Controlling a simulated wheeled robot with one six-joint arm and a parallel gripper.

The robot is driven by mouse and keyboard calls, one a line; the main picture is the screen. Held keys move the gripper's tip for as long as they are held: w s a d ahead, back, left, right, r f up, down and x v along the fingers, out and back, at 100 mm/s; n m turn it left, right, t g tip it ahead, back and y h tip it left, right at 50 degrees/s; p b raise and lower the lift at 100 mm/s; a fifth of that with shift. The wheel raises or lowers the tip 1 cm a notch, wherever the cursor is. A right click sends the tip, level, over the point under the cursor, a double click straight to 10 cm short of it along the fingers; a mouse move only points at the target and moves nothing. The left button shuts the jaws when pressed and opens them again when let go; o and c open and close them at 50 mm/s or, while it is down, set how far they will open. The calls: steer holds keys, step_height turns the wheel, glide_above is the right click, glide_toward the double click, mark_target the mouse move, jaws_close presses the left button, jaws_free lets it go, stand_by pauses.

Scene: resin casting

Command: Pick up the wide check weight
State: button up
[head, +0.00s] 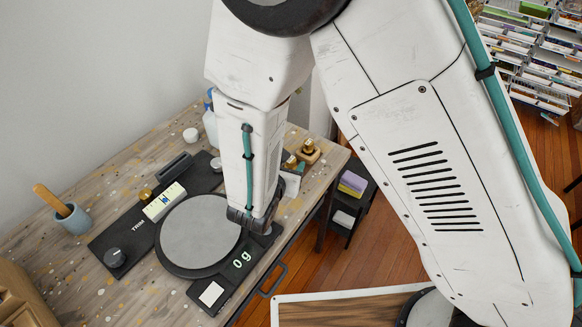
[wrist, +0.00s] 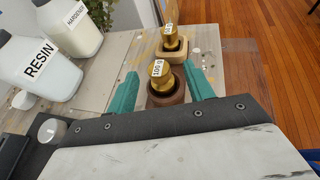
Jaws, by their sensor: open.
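In the wrist view a brass weight with a "100 g" label (wrist: 160,70) sits in a round dark wooden holder (wrist: 166,98). A second brass weight (wrist: 170,40) stands behind it in a pale square wooden block (wrist: 172,54); its label is too small to read surely. Both also show in the head view, the nearer (head: 289,160) partly beside my arm and the farther (head: 308,146) to its right. I cannot tell surely which is the wide one. My gripper (wrist: 163,88) is open, its teal fingers to the left and right of the nearer weight, with nothing held.
RESIN (wrist: 35,65) and HARDENER (wrist: 72,30) bottles stand left of the gripper in the wrist view. The table's edge is close on the right.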

mark_target(291, 158)
steer(key=x, duration=0.4)
steer(key=shift+a, duration=0.15)
steer(key=c, duration=1.1)
steer(key=shift+r, duration=0.2)
